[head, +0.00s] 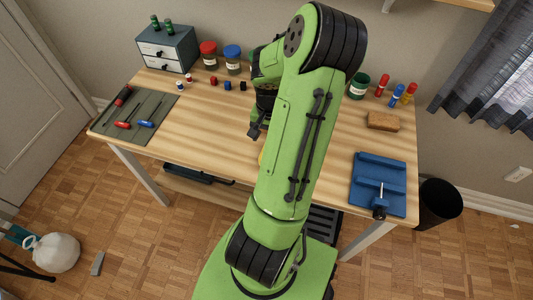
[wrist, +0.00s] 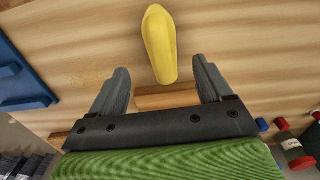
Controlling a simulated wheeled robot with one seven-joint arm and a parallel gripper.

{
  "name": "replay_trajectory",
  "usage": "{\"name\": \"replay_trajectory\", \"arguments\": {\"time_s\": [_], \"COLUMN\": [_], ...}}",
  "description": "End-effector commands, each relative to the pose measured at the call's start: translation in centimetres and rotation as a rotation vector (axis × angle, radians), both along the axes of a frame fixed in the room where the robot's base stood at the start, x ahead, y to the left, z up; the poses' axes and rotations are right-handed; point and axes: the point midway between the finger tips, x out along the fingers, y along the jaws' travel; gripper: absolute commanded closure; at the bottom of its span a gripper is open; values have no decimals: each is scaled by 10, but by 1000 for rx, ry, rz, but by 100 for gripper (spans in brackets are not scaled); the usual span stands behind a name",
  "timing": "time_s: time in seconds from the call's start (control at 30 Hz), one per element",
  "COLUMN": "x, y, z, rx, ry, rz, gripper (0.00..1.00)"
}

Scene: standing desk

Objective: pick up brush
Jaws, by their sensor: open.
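In the wrist view, a long yellow rounded piece (wrist: 160,45) lies on the desk, just beyond and between the fingertips. A brown wooden bar (wrist: 168,97) shows between the fingers, against the yellow piece's lower end. They may be parts of the brush, but I cannot tell whether they are joined. My gripper (wrist: 160,78) is open, one finger on each side, and nothing is clasped.
A blue vise (head: 379,184) and a brown block (head: 383,121) are on the right of the wooden desk (head: 190,133). A grey mat (head: 153,103) with tools is at the left. A drawer box (head: 167,49) and a red-lidded jar (head: 209,55) line the back.

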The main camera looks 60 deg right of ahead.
Motion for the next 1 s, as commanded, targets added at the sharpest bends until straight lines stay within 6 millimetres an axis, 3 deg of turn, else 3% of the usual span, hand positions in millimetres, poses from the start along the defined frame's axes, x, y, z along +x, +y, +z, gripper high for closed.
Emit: {"name": "replay_trajectory", "arguments": {"time_s": [0.03,0.27,0.43,0.73,1.0], "x": [0,1,3,3,3], "y": [1,1,0,-1,-1], "z": [-16,-44,-77,-83,-83], "rx": [5,3,3,-1,-1], "ry": [0,0,0,1,0], "rz": [0,1,0,0,0], "gripper": [21,21,21,21,63]}}
